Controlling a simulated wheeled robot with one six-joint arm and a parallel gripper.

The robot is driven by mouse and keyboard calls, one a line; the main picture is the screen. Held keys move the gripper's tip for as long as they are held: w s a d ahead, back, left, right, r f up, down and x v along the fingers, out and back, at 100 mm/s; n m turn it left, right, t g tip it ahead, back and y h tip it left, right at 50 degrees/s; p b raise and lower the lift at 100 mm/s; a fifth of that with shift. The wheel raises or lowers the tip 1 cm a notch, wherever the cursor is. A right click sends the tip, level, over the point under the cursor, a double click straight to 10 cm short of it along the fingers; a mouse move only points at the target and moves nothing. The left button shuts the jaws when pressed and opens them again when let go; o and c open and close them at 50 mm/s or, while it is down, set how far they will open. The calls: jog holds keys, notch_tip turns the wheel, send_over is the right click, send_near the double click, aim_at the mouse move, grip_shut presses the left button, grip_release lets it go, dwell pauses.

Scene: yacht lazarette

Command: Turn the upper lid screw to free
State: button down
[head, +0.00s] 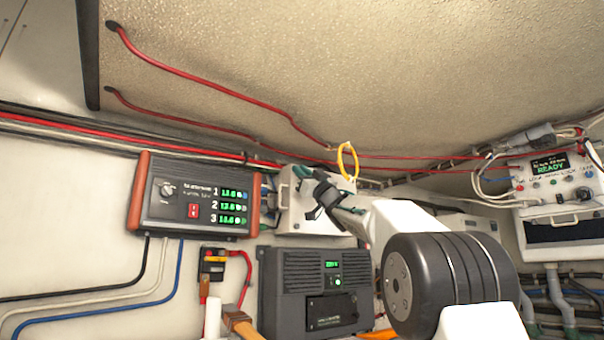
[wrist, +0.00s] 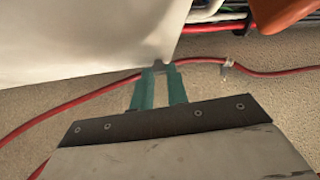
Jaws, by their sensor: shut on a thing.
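The white box (head: 292,222) is on the wall behind my gripper (head: 299,172), and its pale face fills the upper left of the wrist view (wrist: 80,40). My gripper's teal fingers (wrist: 159,72) are close together at the edge of this face. They are shut on a small grey piece (wrist: 161,65) at their tips, which appears to be the upper lid screw. Most of the screw is hidden by the fingertips, and its turn cannot be read.
A red cable (wrist: 80,100) runs close behind my fingers. A panel with green readouts (head: 195,200) is left of the box, and a dark grey unit (head: 300,295) is below it. A yellow loop (head: 347,160) shows by my wrist. A "READY" panel (head: 550,185) is far right.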

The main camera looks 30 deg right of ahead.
jog(key=shift+n+g+y, duration=0.3)
jog(key=shift+n+y, duration=0.4)
jog(key=c, duration=1.4)
grip_release()
jog(key=shift+o, duration=0.2)
jog(key=v, duration=0.7)
jog(key=shift+s+f, duration=0.25)
jog(key=shift+s, duration=0.05)
jog(key=shift+d, duration=0.2)
